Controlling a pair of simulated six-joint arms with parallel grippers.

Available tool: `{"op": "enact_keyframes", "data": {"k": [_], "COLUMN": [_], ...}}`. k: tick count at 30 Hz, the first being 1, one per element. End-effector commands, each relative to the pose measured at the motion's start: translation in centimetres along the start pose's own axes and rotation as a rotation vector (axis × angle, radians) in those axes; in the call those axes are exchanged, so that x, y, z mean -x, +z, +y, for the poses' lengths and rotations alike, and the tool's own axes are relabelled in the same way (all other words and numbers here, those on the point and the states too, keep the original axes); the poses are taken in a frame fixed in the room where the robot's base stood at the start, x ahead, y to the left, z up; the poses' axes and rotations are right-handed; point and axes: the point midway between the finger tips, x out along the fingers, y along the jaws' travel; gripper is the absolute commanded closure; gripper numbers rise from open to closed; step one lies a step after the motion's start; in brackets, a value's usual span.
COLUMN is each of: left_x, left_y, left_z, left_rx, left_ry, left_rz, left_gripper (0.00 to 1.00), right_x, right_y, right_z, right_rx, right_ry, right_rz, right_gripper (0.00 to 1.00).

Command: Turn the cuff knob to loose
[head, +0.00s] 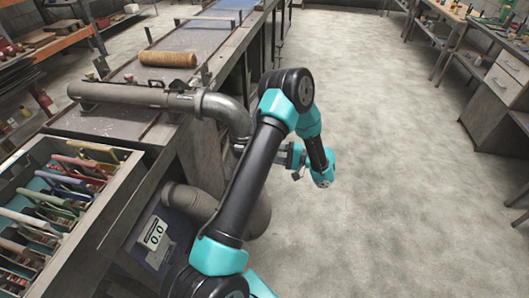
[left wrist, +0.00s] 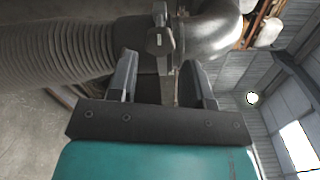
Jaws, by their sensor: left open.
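The cuff knob (left wrist: 159,41) is a small grey metal piece on the cuff, where the ribbed hose (left wrist: 60,52) meets the smooth metal elbow (left wrist: 212,32) in the left wrist view. My left gripper (left wrist: 159,62) is open, with one finger on each side of the line to the knob. The knob appears just beyond the fingertips; I cannot tell whether they touch anything. In the head view my left gripper (head: 280,156) points left toward the pipe beneath the elbow (head: 230,110). My arm hides the knob there. My right gripper is not in view.
A metal pipe (head: 125,94) lies along the bench, with a tan roll (head: 167,59) behind it. A small display (head: 155,235) reads 0.0. A tool rack (head: 50,205) stands at the left. Open concrete floor (head: 400,180) lies to the right.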

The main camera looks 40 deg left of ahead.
Motion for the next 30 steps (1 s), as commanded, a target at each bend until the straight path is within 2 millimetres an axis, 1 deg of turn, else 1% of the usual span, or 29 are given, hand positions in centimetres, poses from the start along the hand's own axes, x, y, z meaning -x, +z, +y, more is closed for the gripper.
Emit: {"op": "enact_keyframes", "data": {"k": [1, 9, 12, 15, 21, 30], "left_x": [1.2, 6.3, 7.9, 9.1, 10.0, 9.9], "left_y": [0.0, 0.0, 0.0, 0.0, 0.0, 0.0], "left_z": [0.0, 0.0, 0.0, 0.0, 0.0, 0.0], "left_rx": [0.001, 0.002, 0.002, 0.002, 0.001, 0.001], "left_ry": [0.000, 0.000, 0.000, -0.001, 0.000, 0.000], "left_rz": [0.004, 0.004, 0.003, 0.002, 0.001, 0.001], "left_gripper": [0.54, 0.54, 0.54, 0.54, 0.54, 0.54], "right_x": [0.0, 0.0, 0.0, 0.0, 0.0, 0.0], "right_y": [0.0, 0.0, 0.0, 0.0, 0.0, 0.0], "right_z": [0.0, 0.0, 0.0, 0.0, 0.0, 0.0], "right_rx": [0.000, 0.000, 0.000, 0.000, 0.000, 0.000], "right_ry": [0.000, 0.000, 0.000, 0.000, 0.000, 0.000], "right_rz": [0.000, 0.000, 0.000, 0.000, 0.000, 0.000], "right_gripper": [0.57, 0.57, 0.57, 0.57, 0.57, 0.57]}}
